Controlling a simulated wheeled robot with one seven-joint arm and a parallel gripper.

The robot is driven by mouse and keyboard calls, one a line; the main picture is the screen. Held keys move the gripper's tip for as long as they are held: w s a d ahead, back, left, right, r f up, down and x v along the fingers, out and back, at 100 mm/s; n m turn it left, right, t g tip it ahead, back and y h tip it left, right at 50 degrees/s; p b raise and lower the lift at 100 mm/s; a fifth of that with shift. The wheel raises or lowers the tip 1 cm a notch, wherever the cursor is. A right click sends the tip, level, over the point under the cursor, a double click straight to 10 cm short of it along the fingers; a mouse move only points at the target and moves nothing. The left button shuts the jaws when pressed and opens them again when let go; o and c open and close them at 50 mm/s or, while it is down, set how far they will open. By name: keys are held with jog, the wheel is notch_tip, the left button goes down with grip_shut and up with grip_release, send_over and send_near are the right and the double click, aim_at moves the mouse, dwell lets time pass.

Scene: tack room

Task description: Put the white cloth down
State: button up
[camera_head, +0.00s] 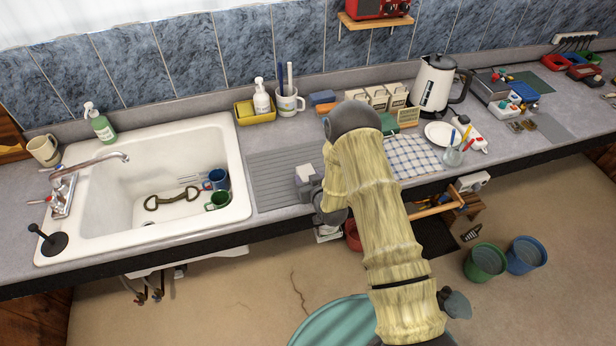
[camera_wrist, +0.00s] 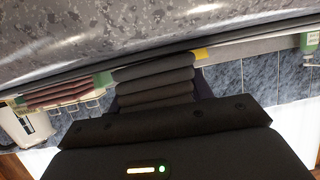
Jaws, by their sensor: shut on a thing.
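My gripper (camera_head: 309,187) is at the front of the counter, over the right side of the ribbed drainer, and is mostly hidden by my arm. A small pale piece, the white cloth (camera_head: 306,172), shows at its fingers; its full shape is hidden. In the wrist view, a dark ribbed finger (camera_wrist: 154,80) reaches up to a large mottled grey surface that fills the top. The gripper is shut on the cloth. I cannot tell whether the cloth touches the drainer.
The ribbed drainer (camera_head: 272,182) is bare on its left. The white sink (camera_head: 105,175) holds mugs. A checked towel (camera_head: 412,155) lies right of my arm, with a plate (camera_head: 438,133) and kettle (camera_head: 434,85) beyond. A mug (camera_head: 289,103) stands behind the drainer.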

jog(key=shift+s+a, duration=0.1)
jog(key=shift+f, duration=0.15)
jog(key=o, duration=1)
jog(key=shift+r, duration=0.25)
jog(key=shift+s+d+b, duration=0.2)
jog(key=shift+s+b, duration=0.2)
jog(key=b+v, duration=0.4)
jog(key=v, duration=0.7)
jog(key=shift+r, duration=0.2)
jog(key=shift+w, duration=0.1)
